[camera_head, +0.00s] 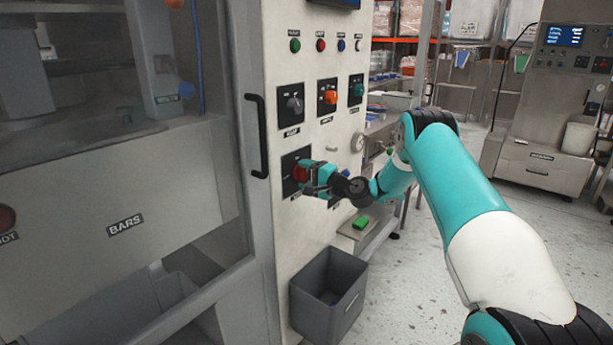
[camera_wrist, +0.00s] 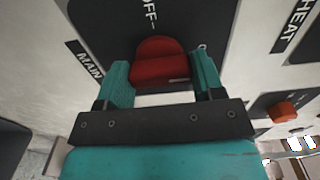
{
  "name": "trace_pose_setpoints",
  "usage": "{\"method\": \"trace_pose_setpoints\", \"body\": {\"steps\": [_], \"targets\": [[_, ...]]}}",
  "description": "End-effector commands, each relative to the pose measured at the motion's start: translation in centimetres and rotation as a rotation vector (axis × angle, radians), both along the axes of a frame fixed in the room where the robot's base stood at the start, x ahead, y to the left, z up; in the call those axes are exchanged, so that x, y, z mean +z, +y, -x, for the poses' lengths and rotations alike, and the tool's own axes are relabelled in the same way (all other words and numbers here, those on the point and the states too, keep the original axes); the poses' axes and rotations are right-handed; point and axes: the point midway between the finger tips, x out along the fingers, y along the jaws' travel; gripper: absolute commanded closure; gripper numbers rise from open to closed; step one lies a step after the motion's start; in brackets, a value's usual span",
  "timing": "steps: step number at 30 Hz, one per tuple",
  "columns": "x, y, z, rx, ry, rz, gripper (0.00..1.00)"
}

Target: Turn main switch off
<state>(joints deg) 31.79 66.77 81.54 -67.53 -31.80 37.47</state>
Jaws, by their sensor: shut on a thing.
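The main switch is a red rotary knob on a black plate, on the light front panel of the machine. Its red knob (camera_head: 300,171) shows in the head view, partly hidden by my gripper (camera_head: 312,175). In the wrist view the red knob (camera_wrist: 158,62) sits between the two teal fingers of my gripper (camera_wrist: 160,82), which is shut on it. The label MAIN (camera_wrist: 88,62) is at the left of the plate. The word OFF (camera_wrist: 149,14) is on the plate beyond the knob, with a short mark between them. The knob's exact pointing is hard to tell.
Other knobs are close above: a grey one (camera_head: 292,102), an orange one (camera_head: 329,97) and a green one (camera_head: 358,90). A black door handle (camera_head: 257,136) stands out at the left. A grey bin (camera_head: 329,290) is below. Open floor lies to the right.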

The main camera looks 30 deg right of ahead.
Motion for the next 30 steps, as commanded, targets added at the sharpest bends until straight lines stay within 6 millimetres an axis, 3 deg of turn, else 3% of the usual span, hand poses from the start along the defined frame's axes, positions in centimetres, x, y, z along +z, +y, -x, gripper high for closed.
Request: {"method": "trace_pose_setpoints", "body": {"steps": [11,30], "targets": [[-0.64,-0.05,0.03,-0.001,-0.066,0.178,0.62],[-0.90,-0.04,0.06,-0.001,-0.271,0.745,0.62]]}}
